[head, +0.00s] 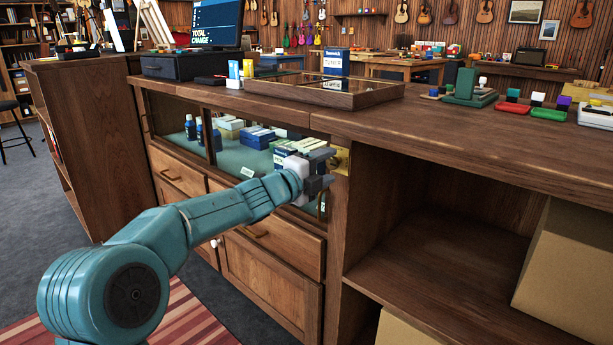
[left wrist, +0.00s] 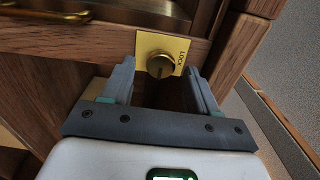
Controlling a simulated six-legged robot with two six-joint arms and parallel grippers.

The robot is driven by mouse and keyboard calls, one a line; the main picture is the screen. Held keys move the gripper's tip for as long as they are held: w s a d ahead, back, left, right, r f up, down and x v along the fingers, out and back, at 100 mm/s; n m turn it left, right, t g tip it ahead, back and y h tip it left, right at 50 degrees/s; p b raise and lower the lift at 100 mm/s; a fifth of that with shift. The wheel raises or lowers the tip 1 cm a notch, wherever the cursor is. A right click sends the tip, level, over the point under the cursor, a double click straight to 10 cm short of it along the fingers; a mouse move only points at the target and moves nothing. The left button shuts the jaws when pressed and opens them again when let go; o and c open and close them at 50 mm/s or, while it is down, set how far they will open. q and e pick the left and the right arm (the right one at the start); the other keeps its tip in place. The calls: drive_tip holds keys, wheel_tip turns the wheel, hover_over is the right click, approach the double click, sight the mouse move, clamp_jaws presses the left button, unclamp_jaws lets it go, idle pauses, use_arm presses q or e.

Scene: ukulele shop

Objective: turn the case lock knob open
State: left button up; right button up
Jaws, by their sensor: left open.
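The case lock knob (left wrist: 160,65) is a round brass knob on a yellow plate (left wrist: 172,45) marked "LOCK", fixed to the wooden front of the case. In the left wrist view it sits between and just beyond the fingertips of my left gripper (left wrist: 160,78). The jaws are open, one on each side, and I see no clear contact. In the head view my left gripper (head: 328,168) is at the right end of the glass display case (head: 235,160). Part of the yellow plate (head: 341,160) shows behind it; the knob is hidden there. My right gripper is in neither view.
The wooden counter top (head: 460,135) overhangs above my left gripper. A glass-topped tray (head: 325,92) stands on it. An open shelf (head: 440,255) with cardboard boxes (head: 575,265) is to the right. Drawers with brass handles (head: 256,233) are below the case.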

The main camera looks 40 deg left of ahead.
use_arm(q)
drive_tip(key=s+a+p, duration=0.1)
drive_tip(key=s, duration=1.4)
drive_tip(key=shift+s+p, duration=0.25)
drive_tip(key=shift+p, duration=0.1)
drive_tip(key=shift+a, duration=0.1)
